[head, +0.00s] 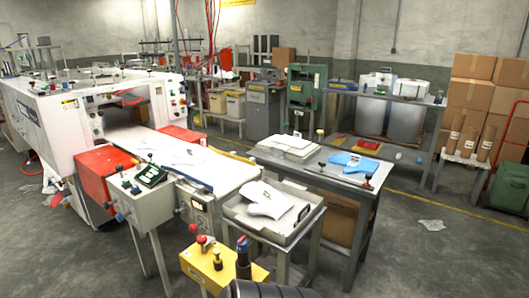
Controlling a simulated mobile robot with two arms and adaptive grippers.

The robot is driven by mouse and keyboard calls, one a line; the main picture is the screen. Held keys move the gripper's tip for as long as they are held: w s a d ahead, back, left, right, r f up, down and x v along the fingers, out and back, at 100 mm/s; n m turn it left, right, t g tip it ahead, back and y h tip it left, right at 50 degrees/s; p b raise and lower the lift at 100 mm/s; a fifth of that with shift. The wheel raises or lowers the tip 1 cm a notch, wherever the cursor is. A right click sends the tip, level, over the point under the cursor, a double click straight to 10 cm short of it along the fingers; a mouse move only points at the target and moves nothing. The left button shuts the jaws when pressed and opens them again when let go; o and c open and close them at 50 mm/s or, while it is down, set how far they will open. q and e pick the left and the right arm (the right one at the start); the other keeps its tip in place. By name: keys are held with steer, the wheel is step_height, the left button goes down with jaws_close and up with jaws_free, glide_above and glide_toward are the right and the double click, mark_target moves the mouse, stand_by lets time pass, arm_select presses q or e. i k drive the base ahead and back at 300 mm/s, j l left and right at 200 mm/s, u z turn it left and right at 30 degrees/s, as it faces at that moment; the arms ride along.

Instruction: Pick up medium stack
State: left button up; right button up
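White glove-shaped film pieces (265,199) lie in a loose pile in a grey tray (290,236) on a stand at the front centre. A white flat stack (288,143) lies on the grey table (330,178) behind it. A blue stack (357,164) with a small pale label lies on the same table, to the right. I cannot tell which of these is the medium stack.
A white machine (75,125) with a conveyor belt (190,160) stands on the left. A green-buttoned control box (145,185) and a yellow button box (222,272) stand in front. Cardboard boxes (470,95) are piled at the right. Floor (440,262) is mostly open at the right.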

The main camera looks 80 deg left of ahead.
mark_target(191, 156)
steer(key=u, duration=3.35)
steer(key=i+j+z, duration=0.1)
steer(key=z, duration=0.3)
steer(key=j+z, duration=0.4)
steer(key=i+j+z, duration=0.1)
steer(key=z, duration=0.3)
steer(key=j, duration=0.05)
